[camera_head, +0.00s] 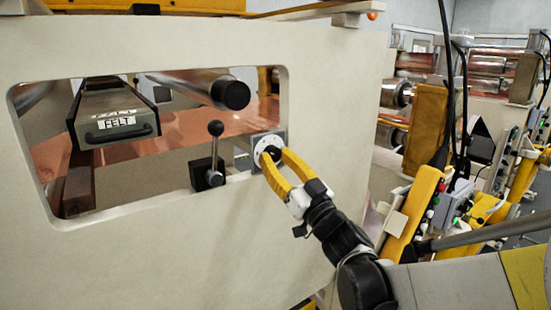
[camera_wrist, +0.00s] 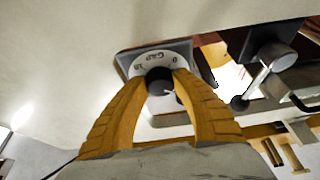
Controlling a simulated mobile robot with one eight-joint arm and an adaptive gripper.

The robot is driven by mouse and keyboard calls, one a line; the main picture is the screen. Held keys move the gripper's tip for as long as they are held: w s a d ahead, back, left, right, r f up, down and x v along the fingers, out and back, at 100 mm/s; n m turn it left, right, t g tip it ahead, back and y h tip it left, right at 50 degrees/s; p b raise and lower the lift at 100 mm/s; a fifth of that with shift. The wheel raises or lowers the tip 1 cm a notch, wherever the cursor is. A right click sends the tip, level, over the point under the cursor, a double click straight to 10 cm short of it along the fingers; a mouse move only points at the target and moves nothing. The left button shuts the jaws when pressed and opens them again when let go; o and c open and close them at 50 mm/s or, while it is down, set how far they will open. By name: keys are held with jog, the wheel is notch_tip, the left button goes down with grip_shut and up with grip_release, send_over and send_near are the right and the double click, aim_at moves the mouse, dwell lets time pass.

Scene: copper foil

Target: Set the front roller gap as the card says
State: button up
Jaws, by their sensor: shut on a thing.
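A round white dial marked GAP, with a small 0 and other figures, sits on a grey plate at the right end of the machine's window; the dial (camera_head: 268,143) also shows in the wrist view (camera_wrist: 152,62). A black knob (camera_wrist: 160,80) stands at its centre. My gripper (camera_head: 272,162), with yellow fingers, is shut on the knob from both sides; it also fills the lower wrist view (camera_wrist: 160,92). A short white mark shows on the knob's face. The exact reading is too small to tell. I see no legible card.
A black-balled lever (camera_head: 215,150) stands just left of the dial. A grey FELT box (camera_head: 113,120), a steel roller with a black end (camera_head: 229,94) and copper foil (camera_head: 195,130) lie within the window. Other rollers and a control box stand at right.

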jog(key=shift+n, duration=0.4)
jog(key=n+g+y, duration=0.1)
jog(key=n, duration=0.1)
jog(key=shift+w+d+n+b, duration=0.1)
jog(key=shift+n+b, duration=0.2)
jog(key=shift+b, duration=0.05)
jog(key=n+g+y, duration=0.1)
jog(key=n, duration=0.1)
jog(key=n+g+y, duration=0.1)
jog(key=n, duration=0.2)
jog(key=shift+d+r, duration=0.1)
jog(key=n+g, duration=0.1)
jog(key=n, duration=0.2)
jog(key=n+g, duration=0.2)
jog(key=n, duration=0.1)
jog(key=shift+r+y, duration=0.1)
jog(key=shift+y, duration=0.3)
jog(key=shift+n, duration=0.3)
jog(key=o, duration=1.2)
jog(key=shift+w, duration=0.1)
